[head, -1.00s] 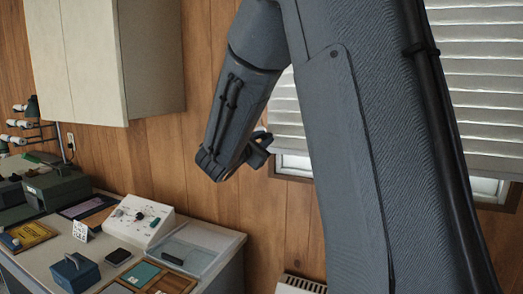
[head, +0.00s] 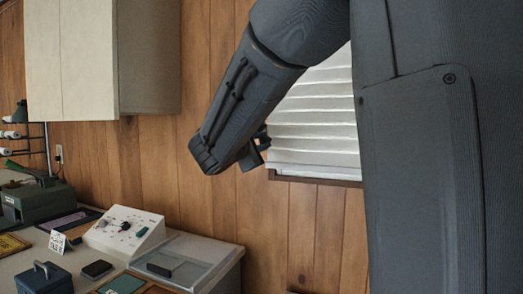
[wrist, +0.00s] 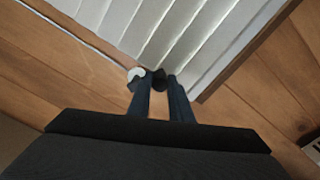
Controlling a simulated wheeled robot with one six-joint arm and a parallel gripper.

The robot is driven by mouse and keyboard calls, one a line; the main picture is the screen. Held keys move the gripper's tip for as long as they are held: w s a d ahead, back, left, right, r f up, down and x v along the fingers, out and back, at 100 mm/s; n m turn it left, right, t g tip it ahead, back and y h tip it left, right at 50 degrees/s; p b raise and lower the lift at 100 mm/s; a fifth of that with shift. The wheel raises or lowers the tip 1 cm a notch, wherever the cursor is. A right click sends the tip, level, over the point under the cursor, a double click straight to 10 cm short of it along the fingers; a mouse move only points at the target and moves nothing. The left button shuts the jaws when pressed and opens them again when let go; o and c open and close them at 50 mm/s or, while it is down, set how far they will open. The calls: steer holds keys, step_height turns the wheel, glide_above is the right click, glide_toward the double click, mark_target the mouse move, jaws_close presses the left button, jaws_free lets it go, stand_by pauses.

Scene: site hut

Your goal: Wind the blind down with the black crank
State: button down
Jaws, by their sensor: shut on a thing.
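The white slatted blind (head: 315,115) hangs over the window, partly hidden by my arm in the head view. Its bottom edge is at the brown sill, with no glass showing below in the visible part. It also fills the top of the wrist view (wrist: 185,30). My gripper (wrist: 160,84) is shut on the black crank (wrist: 157,77), of which only a small dark part shows at the fingertips. A pale round piece (wrist: 136,73) sits beside the left finger. In the head view my gripper (head: 257,150) is mostly behind my wrist, and the crank cannot be made out.
A beige cabinet (head: 145,60) hangs above. The wood wall between desk and blind is bare.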

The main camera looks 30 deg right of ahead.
steer(key=shift+f+b, duration=0.15)
steer(key=shift+b, duration=0.15)
steer(key=c, duration=1.6)
jaws_free()
steer(key=shift+v, duration=3.9)
